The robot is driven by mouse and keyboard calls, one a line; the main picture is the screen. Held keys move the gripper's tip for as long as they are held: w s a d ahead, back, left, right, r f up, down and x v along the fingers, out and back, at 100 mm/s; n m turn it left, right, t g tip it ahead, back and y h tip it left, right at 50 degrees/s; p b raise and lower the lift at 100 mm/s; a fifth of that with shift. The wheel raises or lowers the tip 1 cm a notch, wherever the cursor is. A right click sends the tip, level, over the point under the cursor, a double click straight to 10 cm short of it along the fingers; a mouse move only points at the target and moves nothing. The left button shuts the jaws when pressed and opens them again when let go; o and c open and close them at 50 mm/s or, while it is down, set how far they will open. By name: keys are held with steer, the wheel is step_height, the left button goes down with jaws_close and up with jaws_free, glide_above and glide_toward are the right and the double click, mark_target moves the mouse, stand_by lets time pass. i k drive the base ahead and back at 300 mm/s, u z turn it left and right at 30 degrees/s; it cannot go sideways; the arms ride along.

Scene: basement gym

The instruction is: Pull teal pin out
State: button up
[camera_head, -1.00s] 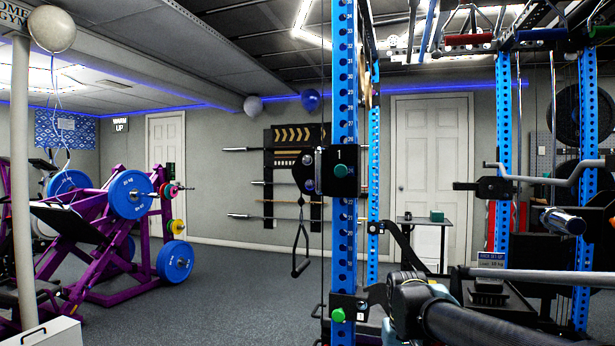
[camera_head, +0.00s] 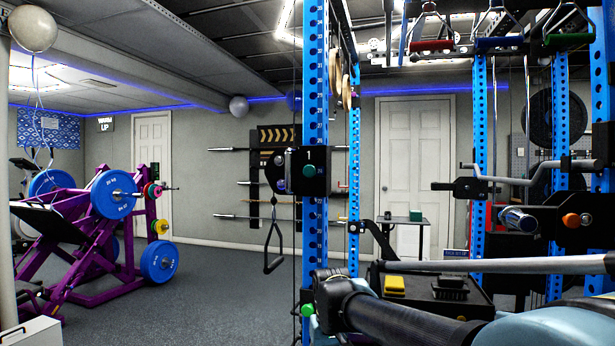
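A round teal-green knob (camera_head: 310,170), which looks like the teal pin, sits on the black carriage (camera_head: 296,180) marked 1, on the near blue upright (camera_head: 316,80). The knob is seated against the carriage, and any shaft behind it is hidden. A purple-grey knob (camera_head: 280,186) is beside it on the left. A brighter green knob (camera_head: 307,310) sits low on the same upright. My black and pale-blue arm links cross the lower right, apart from the teal knob. I cannot make out any gripper fingers.
A cable handle (camera_head: 273,252) hangs below the carriage. A steel bar (camera_head: 490,265) crosses above my arm. A dark tray (camera_head: 440,296) with a yellow block (camera_head: 394,285) lies behind the arm. Open floor (camera_head: 215,300) is left of the upright, before the purple machine (camera_head: 90,240).

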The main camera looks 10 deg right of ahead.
mark_target(309, 170)
steer(key=z, duration=0.8)
steer(key=k, duration=1.15)
steer(key=u, duration=0.5)
